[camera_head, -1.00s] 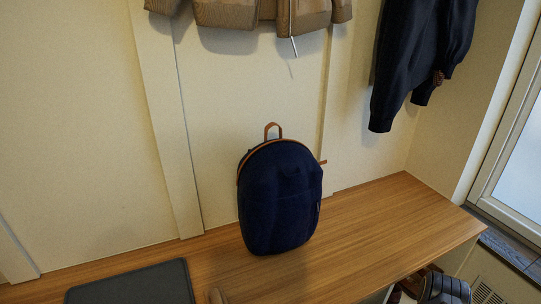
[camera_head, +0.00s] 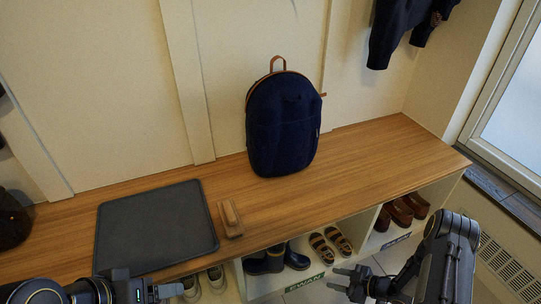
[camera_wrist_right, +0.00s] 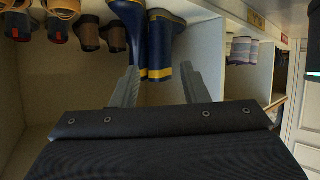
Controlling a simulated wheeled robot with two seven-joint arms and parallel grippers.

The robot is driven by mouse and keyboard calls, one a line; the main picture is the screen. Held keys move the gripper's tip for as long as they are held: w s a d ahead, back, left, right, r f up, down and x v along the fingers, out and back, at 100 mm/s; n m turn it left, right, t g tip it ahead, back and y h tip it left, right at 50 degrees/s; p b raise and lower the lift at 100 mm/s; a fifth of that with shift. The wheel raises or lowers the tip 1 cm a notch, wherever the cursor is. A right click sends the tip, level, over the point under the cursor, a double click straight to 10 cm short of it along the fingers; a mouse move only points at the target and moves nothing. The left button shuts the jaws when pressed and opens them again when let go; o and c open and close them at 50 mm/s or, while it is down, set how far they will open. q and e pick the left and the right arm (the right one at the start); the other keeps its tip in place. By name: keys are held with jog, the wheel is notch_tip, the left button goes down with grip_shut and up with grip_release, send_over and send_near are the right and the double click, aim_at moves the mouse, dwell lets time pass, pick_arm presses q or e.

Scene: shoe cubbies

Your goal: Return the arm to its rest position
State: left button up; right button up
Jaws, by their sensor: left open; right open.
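My right arm (camera_head: 446,255) reaches in from the lower right in the head view. Its gripper (camera_head: 340,280) is open and empty, in front of the shoe cubbies below the bench. In the right wrist view its two fingers (camera_wrist_right: 157,88) are spread apart, with nothing held between them. Dark blue boots with yellow trim (camera_wrist_right: 159,50) show beyond the fingers. My left gripper (camera_head: 165,291) shows at the bottom edge of the head view, in front of the bench, with its tips partly visible and nothing seen in it.
The wooden bench (camera_head: 370,160) bears a navy backpack (camera_head: 283,125), a dark grey mat (camera_head: 155,225) and a small wooden brush (camera_head: 230,218). Cubbies below hold blue boots (camera_head: 276,258), sandals (camera_head: 330,244) and brown shoes (camera_head: 402,211). The bench's right part is clear.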

jog(key=w+d+r+m+t+h, duration=0.25)
jog(key=w+d+r, duration=0.25)
jog(key=r, duration=0.3)
jog(key=w+d+r+m+t+h, duration=0.1)
jog(key=w+d+r+m+h, duration=0.1)
jog(key=w+d+r+h, duration=0.45)
jog(key=s+d+r+m+h, duration=0.1)
jog(key=s+r+m, duration=0.1)
jog(key=r, duration=0.6)
jog(key=s+d+r+m+h, duration=0.1)
jog(key=s+r+m, duration=0.15)
jog(key=r, duration=0.45)
jog(key=s+a+r+m+g, duration=0.2)
jog(key=s+a+r+m, duration=0.15)
jog(key=s+r, duration=0.6)
jog(key=s+a+r+m+g+y, duration=0.1)
jog(key=s+a+y, duration=0.1)
jog(key=s+a, duration=0.6)
jog(key=s+a+r+m+g+y, duration=0.15)
jog(key=s+a, duration=0.25)
jog(key=s, duration=0.7)
notch_tip(320, 180, up, 34)
jog(key=p, duration=3.4)
jog(key=shift+s+n+y, duration=0.15)
jog(key=shift+n+y, duration=0.15)
jog(key=shift+y, duration=0.05)
